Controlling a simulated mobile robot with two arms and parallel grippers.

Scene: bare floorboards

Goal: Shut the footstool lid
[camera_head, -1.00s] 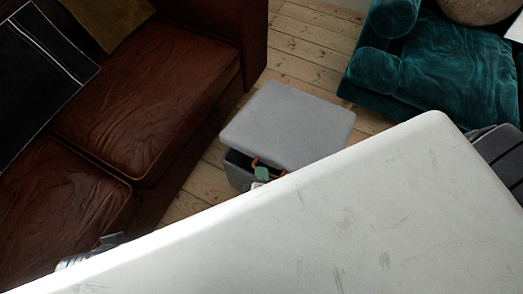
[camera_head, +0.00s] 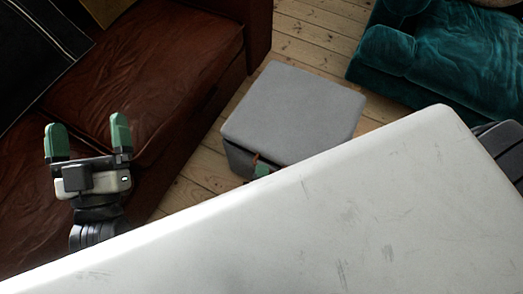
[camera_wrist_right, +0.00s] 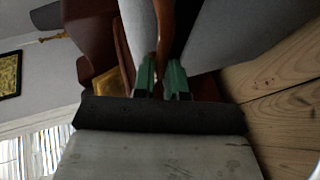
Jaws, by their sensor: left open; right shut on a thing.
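The grey footstool has a flat padded lid (camera_head: 293,112) over a darker grey box (camera_head: 238,158). The lid lies low over the box, and I cannot tell whether it is fully down. My right gripper (camera_head: 262,170) is at the footstool's front, mostly hidden behind a large pale part in the foreground. In the right wrist view its green fingers (camera_wrist_right: 161,78) are shut on a brown-orange strap (camera_wrist_right: 164,30) between grey surfaces. My left gripper (camera_head: 88,122) is open and empty, in front of the sofa and apart from the footstool.
A brown leather sofa (camera_head: 150,80) stands left of the footstool, close to it. A teal armchair (camera_head: 440,65) stands at the back right. Bare floorboards (camera_head: 312,38) show behind the footstool and between the seats.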

